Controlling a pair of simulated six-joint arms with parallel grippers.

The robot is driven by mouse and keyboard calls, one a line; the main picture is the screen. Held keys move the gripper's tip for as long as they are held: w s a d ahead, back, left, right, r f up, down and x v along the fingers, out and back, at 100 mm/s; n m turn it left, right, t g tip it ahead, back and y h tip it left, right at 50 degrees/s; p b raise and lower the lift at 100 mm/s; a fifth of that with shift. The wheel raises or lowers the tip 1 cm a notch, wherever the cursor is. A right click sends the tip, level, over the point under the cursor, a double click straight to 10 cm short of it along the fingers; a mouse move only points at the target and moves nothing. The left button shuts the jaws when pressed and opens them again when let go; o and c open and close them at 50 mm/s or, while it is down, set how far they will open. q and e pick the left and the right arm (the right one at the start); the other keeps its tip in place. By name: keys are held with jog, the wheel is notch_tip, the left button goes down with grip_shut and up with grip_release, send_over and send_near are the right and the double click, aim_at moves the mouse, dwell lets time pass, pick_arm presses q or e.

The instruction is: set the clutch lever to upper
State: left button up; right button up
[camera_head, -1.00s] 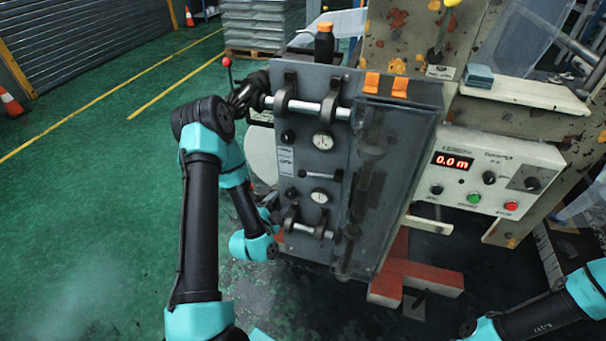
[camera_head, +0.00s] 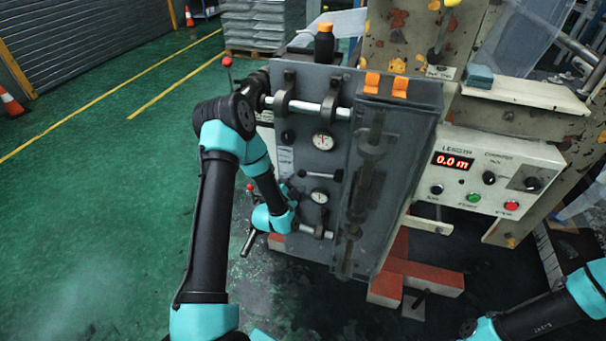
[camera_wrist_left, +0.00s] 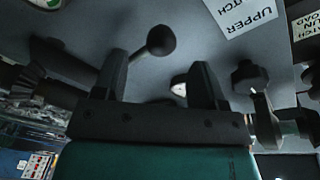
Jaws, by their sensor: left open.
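In the left wrist view a lever with a black ball knob (camera_wrist_left: 160,40) stands out from the grey panel, its shaft running down toward the left finger. I take it for the clutch lever. My left gripper (camera_wrist_left: 157,78) is open, with one finger on each side below the knob; I cannot tell whether either touches the lever. A label reading UPPER (camera_wrist_left: 255,12) is beside it. In the head view my left forearm reaches the grey panel's (camera_head: 300,107) left side and hides most of the gripper. My right gripper is outside the view.
A gauge (camera_head: 323,141) and a second gauge (camera_head: 319,196) sit on the panel. Red-knobbed levers stand at its upper left (camera_head: 227,62) and lower left (camera_head: 249,188). A control box (camera_head: 462,185) reads 0.0 m. Green floor at left is open.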

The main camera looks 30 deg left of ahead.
aim_at(301, 176)
pick_arm(q)
jog(key=w, duration=0.6)
jog(key=shift+a, duration=0.1)
grip_shut()
dwell(0.5)
